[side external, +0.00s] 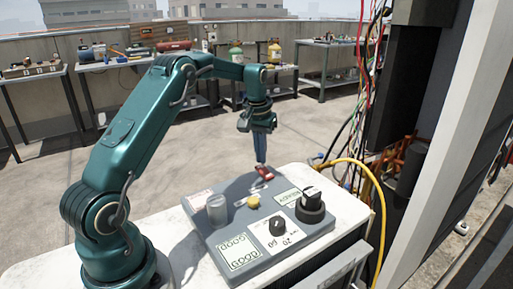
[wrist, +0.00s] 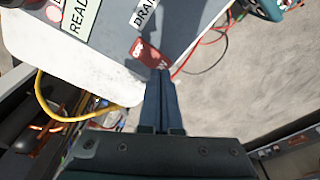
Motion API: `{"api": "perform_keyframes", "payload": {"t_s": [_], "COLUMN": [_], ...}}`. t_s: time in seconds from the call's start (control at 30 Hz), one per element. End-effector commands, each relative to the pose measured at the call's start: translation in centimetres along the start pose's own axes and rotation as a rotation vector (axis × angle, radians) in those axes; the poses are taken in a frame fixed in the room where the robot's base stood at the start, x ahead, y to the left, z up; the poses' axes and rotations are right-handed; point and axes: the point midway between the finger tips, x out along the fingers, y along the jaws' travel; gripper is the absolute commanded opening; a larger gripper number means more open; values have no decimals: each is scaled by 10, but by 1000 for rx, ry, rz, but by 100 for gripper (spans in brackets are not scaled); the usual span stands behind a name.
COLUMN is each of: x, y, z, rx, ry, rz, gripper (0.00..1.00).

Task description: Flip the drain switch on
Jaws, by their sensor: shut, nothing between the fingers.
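The drain switch is a small red piece (side external: 265,173) at the far edge of the grey control panel (side external: 211,238). In the wrist view the red switch plate (wrist: 143,50) shows white OFF lettering, with more lettering partly covered by my fingertips. The DRAIN label (wrist: 145,13) is beside it, cut off by the frame edge. My gripper (side external: 261,162) points down just above the switch, fingers shut together and empty. In the wrist view my gripper (wrist: 160,72) overlaps the plate's near end; I cannot tell whether it touches. The switch's lever position is not clear.
The panel also carries a clear cylinder (side external: 217,210), a yellow button (side external: 253,201), a black knob (side external: 278,227) and a larger dark knob (side external: 310,205). A yellow hose (side external: 381,205) and loose wires run along the right. Open floor lies behind the panel.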

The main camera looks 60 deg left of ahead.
Motion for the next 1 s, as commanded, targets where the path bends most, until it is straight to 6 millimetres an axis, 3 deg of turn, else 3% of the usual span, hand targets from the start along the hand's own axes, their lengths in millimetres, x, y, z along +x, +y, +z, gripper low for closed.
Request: {"api": "perform_keyframes", "payload": {"t_s": [1.0], "x": [15], "y": [0], "z": [2], "rx": [0], "ry": [-2], "rz": [0], "gripper": [0]}}
